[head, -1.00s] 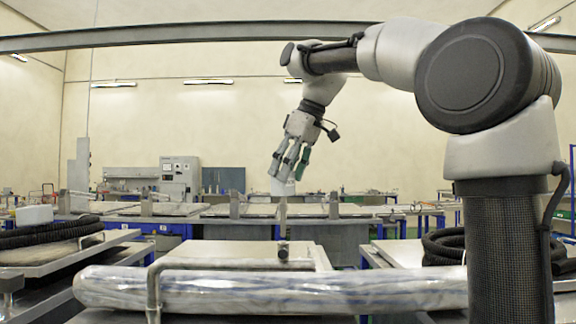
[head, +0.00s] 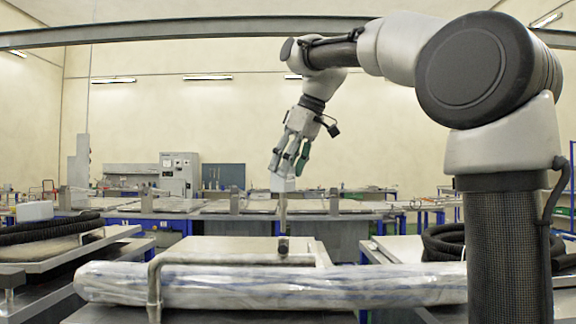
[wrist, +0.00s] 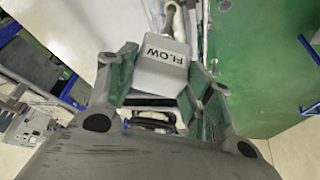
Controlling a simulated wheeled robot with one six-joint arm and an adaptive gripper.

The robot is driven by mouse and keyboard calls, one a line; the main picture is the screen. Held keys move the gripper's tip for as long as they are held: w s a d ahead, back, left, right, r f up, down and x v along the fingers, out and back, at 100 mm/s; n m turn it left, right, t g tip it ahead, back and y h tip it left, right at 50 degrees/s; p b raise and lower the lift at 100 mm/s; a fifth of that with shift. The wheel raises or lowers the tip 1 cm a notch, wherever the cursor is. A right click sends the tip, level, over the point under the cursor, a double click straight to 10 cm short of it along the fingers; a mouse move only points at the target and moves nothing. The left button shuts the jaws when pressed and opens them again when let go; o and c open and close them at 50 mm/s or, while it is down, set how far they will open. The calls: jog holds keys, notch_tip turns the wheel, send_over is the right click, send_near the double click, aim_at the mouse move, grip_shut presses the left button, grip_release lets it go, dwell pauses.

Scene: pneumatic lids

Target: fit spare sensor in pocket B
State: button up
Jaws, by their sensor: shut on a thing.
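My gripper (head: 283,166) hangs from the raised arm near the middle of the head view, pointing down. It is shut on a small pale box (head: 283,184), which I take to be the spare sensor. In the wrist view the box, lettered FLOW (wrist: 163,62), sits between the green-padded fingers of my gripper (wrist: 165,80). A pale fitting or cable shows beyond the box. I cannot make out pocket B or its label in either view.
A plastic-wrapped roll (head: 270,287) lies across the near bench, with a bent metal bar (head: 153,280) beside it. Black coiled hoses lie at left (head: 50,229) and right (head: 445,243). Long benches (head: 330,208) stand behind. A green panel (wrist: 262,70) fills the wrist view's right.

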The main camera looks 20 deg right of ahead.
jog(key=shift+f, duration=2.45)
jog(key=o, duration=1.6)
jog(key=shift+c, duration=0.2)
jog(key=shift+v, duration=3.45)
notch_tip(320, 180, up, 11)
send_over(290, 179)
jog(key=s+d, duration=0.5)
jog(key=s, duration=0.1)
jog(key=shift+f, duration=0.1)
